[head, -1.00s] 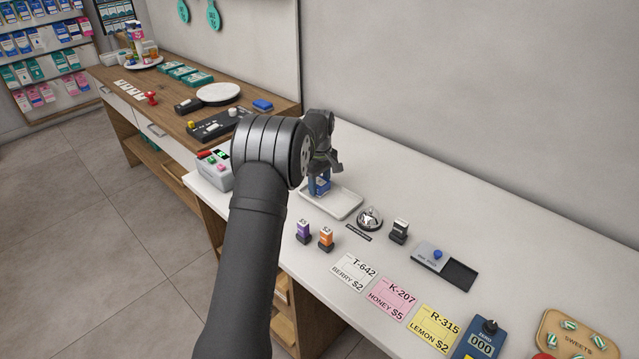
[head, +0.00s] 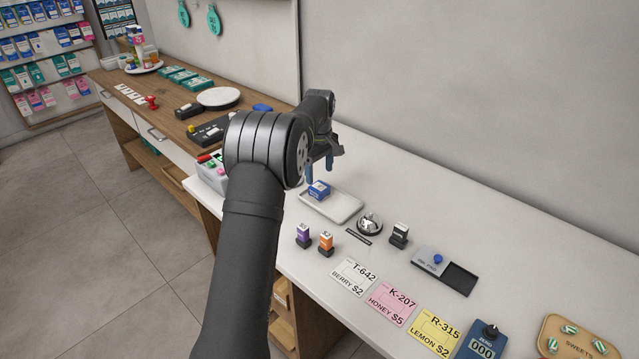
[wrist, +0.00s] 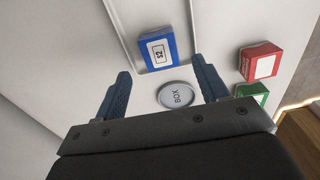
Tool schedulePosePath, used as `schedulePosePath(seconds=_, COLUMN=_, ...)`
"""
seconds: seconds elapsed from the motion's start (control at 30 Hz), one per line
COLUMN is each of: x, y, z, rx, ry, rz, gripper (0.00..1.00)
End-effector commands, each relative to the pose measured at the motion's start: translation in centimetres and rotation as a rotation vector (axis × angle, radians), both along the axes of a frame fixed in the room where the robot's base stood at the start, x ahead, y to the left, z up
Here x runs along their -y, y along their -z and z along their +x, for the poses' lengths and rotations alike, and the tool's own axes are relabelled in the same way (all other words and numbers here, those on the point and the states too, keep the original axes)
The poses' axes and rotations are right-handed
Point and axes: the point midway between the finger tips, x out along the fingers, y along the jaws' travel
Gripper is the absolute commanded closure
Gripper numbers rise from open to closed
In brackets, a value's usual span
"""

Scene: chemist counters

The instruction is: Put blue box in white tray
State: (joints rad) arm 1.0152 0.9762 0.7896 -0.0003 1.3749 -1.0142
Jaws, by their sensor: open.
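The blue box (head: 319,190) lies at the left end of the white tray (head: 345,212) on the white counter. In the wrist view the blue box (wrist: 158,52) shows a white "$2" label at the tray's end (wrist: 122,38); I cannot tell whether it touches the rim. My gripper (head: 320,170) is above the box, apart from it. In the wrist view its two blue fingers (wrist: 161,64) are spread wide, with nothing held between them. My arm hides part of the counter in the head view.
A round grey disc marked "BOX" (wrist: 177,95), a red box (wrist: 260,62) and a green box (wrist: 253,93) are near the tray. A bell (head: 369,222), purple stamp (head: 303,236) and orange stamp (head: 326,243) stand nearby. A grey wall (head: 450,110) bounds the counter's back.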

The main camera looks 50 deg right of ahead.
Motion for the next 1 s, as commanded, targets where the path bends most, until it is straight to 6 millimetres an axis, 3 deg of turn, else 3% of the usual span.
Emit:
schedulePosePath(seconds=0.2, x=0.0, y=-3.8, z=0.0, rx=0.001, ry=0.000, rz=-0.002, gripper=0.33)
schedulePosePath(seconds=0.4, x=0.0, y=-5.1, z=0.0, rx=0.000, ry=0.000, rz=0.000, gripper=0.33)
schedulePosePath(seconds=0.77, x=0.0, y=-5.1, z=0.0, rx=0.000, ry=0.000, rz=0.001, gripper=0.33)
schedulePosePath(seconds=1.0, x=0.0, y=-2.4, z=0.0, rx=-0.002, ry=0.000, rz=0.003, gripper=0.33)
